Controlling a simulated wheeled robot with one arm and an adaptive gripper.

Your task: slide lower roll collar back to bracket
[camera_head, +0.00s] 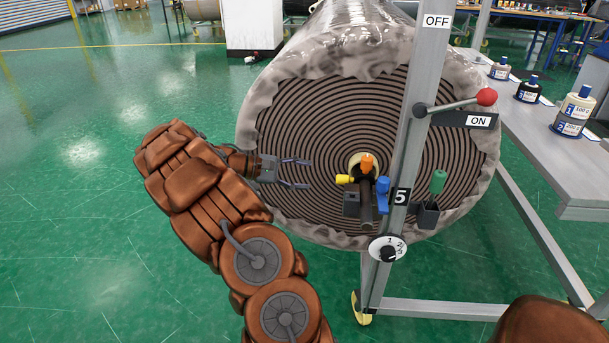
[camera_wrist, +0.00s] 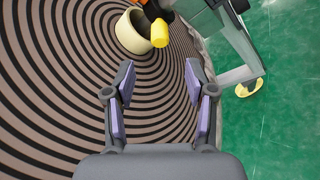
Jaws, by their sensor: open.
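A large wrapped roll (camera_head: 300,140) shows its spiral brown-and-black end face. A cream core ring (camera_head: 354,161) sits at its centre and also shows in the wrist view (camera_wrist: 128,36). A dark collar assembly around the shaft has an orange handle (camera_head: 367,163) and a yellow knob (camera_head: 344,180); the knob also shows in the wrist view (camera_wrist: 160,33). The collar body is partly hidden.
A grey upright post (camera_head: 410,130) crosses the roll's right side, with a red-knobbed lever (camera_head: 487,97), a dial (camera_head: 388,248) and a green handle (camera_head: 438,182) in a dark holder. A bench with bottles (camera_head: 573,110) stands at right. Green floor is clear at left.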

